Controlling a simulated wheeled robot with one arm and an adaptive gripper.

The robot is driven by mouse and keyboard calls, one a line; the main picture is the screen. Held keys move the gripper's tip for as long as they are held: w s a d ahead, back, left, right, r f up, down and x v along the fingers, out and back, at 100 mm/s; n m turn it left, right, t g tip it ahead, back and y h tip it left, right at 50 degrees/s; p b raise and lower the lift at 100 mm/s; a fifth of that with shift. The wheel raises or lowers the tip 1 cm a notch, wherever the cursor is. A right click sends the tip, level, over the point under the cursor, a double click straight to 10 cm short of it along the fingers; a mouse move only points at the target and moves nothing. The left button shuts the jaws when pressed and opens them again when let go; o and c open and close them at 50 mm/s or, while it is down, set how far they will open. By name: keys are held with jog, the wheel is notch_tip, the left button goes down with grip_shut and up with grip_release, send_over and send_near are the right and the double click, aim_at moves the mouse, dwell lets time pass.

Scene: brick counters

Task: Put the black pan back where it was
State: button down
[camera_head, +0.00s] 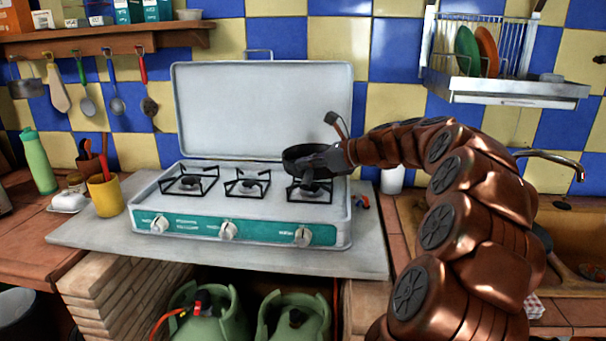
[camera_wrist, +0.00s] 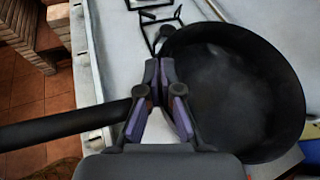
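The black pan (camera_head: 297,153) is at the right burner of the white camping stove (camera_head: 160,215). The burner's grate shows below it. In the wrist view, the empty round pan (camera_wrist: 240,95) fills the right side and its dark handle (camera_wrist: 60,125) points left. My gripper (camera_head: 325,160) reaches in from the right. In the wrist view, my gripper (camera_wrist: 160,72) has its fingertips together at the pan's rim, beside the handle, one finger over the inside. I cannot tell whether the pan touches the grate.
The stove's raised lid (camera_head: 262,110) stands behind the burners. The left and middle burners are bare. A yellow cup (camera_head: 105,196) and a green bottle (camera_head: 38,162) stand left. A dish rack (camera_head: 500,88) hangs upper right, above a sink (camera_head: 570,235). Gas bottles (camera_head: 205,315) sit below.

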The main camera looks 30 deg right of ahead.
jog(key=shift+w, duration=0.75)
jog(key=shift+f, duration=1.7)
jog(key=shift+f, duration=0.3)
jog(key=c, duration=1.3)
grip_release()
jog(key=shift+f, duration=0.1)
jog(key=shift+r+b, duration=0.3)
jog(key=v, duration=1.2)
jog(key=shift+s, duration=0.1)
